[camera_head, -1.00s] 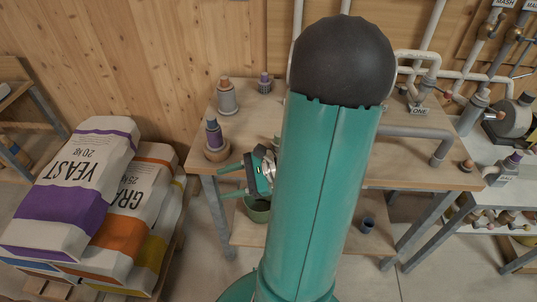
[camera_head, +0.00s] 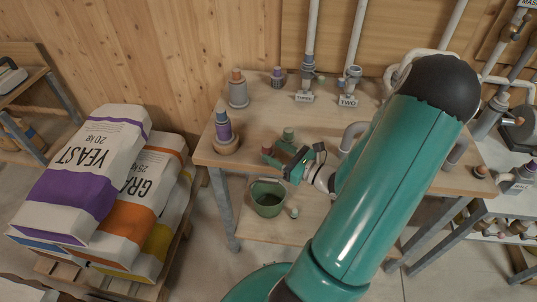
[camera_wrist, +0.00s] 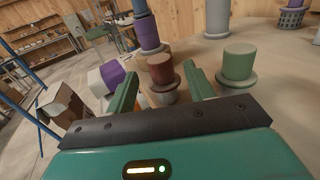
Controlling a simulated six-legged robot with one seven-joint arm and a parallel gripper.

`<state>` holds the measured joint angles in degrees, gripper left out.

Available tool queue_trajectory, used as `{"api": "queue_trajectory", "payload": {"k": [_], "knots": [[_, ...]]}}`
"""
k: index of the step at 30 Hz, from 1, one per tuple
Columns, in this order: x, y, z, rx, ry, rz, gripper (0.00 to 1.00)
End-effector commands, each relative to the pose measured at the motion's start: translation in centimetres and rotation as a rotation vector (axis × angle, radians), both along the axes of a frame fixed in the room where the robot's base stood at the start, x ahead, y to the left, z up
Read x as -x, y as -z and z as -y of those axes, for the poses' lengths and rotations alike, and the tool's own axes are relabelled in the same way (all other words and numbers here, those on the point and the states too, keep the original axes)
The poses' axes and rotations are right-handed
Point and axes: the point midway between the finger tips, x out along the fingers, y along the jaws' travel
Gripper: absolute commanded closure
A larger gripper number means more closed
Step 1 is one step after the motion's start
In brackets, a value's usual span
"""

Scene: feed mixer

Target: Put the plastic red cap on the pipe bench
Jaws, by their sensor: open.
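A dark red cap (camera_head: 266,149) shows near the front edge of the pipe bench (camera_head: 330,123), just left of a green cap (camera_head: 288,134). In the wrist view the red cap (camera_wrist: 160,68) stands upright on a pale base, seen between my fingers. The green cap (camera_wrist: 238,62) is to the right, outside them. My gripper (camera_head: 282,160) is open at the bench's front edge, fingers on either side of the red cap in the wrist view. I cannot tell whether they touch it.
A purple-and-blue capped piece (camera_head: 222,127) stands at the bench's left corner. A grey piece with an orange top (camera_head: 238,88) and a purple cap (camera_head: 278,77) stand behind. A green bucket (camera_head: 267,197) is below. Feed sacks (camera_head: 100,180) lie left. Labelled pipes rise at the back.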

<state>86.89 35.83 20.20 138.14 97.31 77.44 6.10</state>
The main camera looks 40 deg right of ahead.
Motion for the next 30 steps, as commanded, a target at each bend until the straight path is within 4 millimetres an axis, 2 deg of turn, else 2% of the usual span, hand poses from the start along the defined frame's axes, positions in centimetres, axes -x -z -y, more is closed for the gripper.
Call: {"api": "queue_trajectory", "payload": {"k": [7,15,23,30], "knots": [[-1.9,-0.1,-0.2,0.001,0.002,0.0,0.47],[-5.3,-0.1,-0.7,0.002,0.004,0.0,0.47],[-5.7,-0.1,-0.8,0.002,0.005,-0.001,0.47],[-5.7,-0.1,-0.8,0.002,0.005,-0.001,0.92]]}}
